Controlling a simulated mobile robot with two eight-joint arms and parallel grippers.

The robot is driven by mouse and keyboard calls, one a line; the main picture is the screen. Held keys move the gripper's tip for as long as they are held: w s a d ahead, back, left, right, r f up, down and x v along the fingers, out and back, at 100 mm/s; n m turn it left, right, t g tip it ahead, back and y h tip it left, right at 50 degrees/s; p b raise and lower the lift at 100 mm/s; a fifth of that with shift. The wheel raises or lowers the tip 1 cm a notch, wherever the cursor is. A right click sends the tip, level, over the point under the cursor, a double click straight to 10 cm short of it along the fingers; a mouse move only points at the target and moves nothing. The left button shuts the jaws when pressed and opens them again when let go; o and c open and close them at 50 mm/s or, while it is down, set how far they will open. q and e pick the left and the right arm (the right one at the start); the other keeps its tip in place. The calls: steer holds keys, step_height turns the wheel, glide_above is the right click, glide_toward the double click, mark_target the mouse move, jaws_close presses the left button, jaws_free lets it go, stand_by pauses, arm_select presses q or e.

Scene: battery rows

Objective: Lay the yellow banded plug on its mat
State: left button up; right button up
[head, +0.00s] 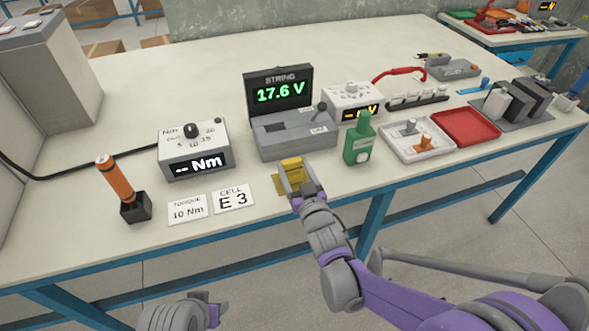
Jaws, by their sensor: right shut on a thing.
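The yellow plug (293,165) is between the fingers of my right gripper (296,180), which is shut on it near the front edge of the bench. A band on the plug is too small to make out. A tan mat (278,187) shows flat on the bench under and beside the gripper, largely hidden by it. I cannot tell whether the plug touches the mat. My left gripper (208,314) is low at the bottom edge, in front of the bench and away from the plug; its fingers are too unclear to judge.
Just behind the plug stands a grey tester (290,135) with a 17.6 V display. A green device (359,140) stands close on the right, then a white tray (417,152) and a red tray (466,137). Cards (233,199), a torque box (195,148) and an orange-handled driver (116,180) are left.

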steer(key=shift+f, duration=0.1)
steer(key=o, duration=1.5)
steer(key=shift+c, duration=0.2)
steer(key=s+d+f+m+g+h, duration=0.1)
steer(key=s+d+f+g+h, duration=0.1)
steer(key=s, duration=0.8)
steer(key=s+d+f+m+g+h, duration=0.1)
steer(key=s+d+f+g, duration=0.3)
steer(key=s+d, duration=0.5)
steer(key=s+d+f+m+g+h, duration=0.1)
steer(key=s+d+g, duration=0.5)
steer(key=s, duration=0.6)
step_height(320, 180, down, 2)
steer(key=shift+f+m+h, duration=0.25)
steer(key=shift+m+h, duration=0.05)
steer(key=shift+h, duration=0.5)
